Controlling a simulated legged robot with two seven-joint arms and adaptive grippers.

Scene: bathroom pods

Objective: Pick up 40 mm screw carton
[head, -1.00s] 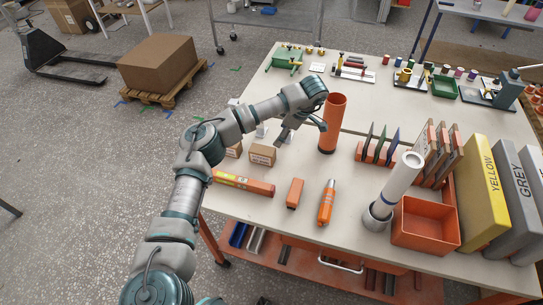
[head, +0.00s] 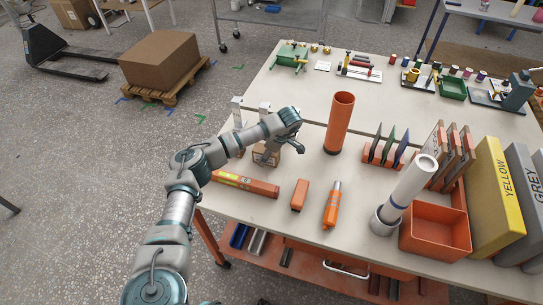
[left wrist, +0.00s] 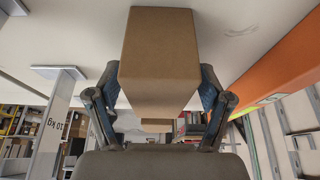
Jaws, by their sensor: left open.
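A small brown carton (head: 264,158) stands on the left part of the table, partly hidden behind my left gripper (head: 270,153). In the left wrist view the brown carton (left wrist: 158,60) fills the middle, between the two fingers of my left gripper (left wrist: 160,90). The fingers are open, one on each side of it; I cannot tell whether either touches it. Its label and size are not readable. Part of another brown carton (left wrist: 157,126) shows behind it. My right gripper is not in view.
A long orange box (head: 245,184) lies just in front of the carton and shows at the right in the left wrist view (left wrist: 275,65). A grey piece marked 10 kg (left wrist: 52,120) stands on the other side. A tall orange tube (head: 339,122) stands to the right.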

